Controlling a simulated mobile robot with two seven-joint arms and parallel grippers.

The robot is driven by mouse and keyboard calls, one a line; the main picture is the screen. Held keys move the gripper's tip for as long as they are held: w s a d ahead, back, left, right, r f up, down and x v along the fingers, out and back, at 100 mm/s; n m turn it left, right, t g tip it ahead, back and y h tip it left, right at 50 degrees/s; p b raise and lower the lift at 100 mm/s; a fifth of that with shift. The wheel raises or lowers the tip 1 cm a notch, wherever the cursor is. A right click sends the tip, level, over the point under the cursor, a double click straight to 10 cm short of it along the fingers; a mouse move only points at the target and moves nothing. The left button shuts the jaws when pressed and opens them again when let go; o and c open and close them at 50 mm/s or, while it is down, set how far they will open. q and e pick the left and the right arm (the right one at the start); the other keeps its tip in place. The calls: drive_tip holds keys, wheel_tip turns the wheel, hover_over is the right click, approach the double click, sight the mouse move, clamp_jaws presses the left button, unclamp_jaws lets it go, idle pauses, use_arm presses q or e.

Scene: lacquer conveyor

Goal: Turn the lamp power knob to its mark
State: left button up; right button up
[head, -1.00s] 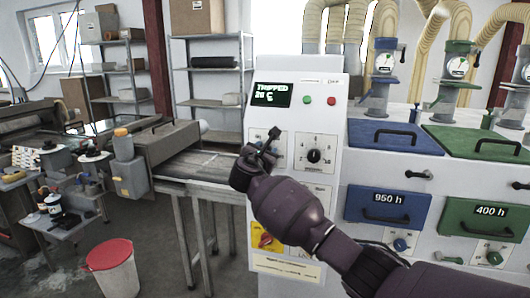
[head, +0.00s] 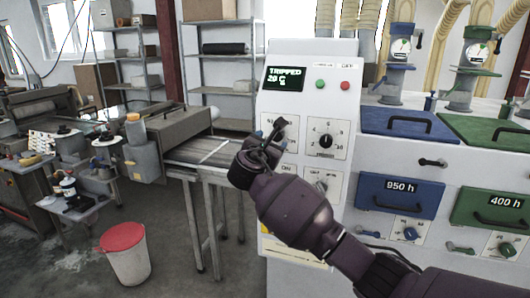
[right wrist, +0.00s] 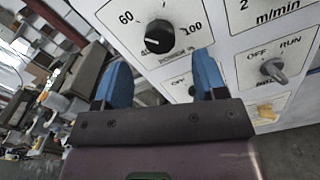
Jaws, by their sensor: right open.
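The lamp power knob (right wrist: 160,37) is round and black with a white pointer line. It sits on a white plate printed 60 and 100 in the right wrist view, its pointer toward the lower left. A mark is not clear to me. My right gripper (right wrist: 163,80) is open, its two blue fingers apart and short of the knob, with nothing between them. In the head view my right gripper (head: 267,140) is in front of the left plate of the white control panel (head: 350,76) and covers much of it. My left gripper is not in view.
A black speed knob (head: 326,141) sits just right of my gripper. An OFF/RUN switch (right wrist: 273,69) is below it. A conveyor (head: 200,150) stands at left, with a red-lidded bin (head: 124,255) on the floor.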

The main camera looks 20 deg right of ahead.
drive_tip(key=shift+v, duration=2.25)
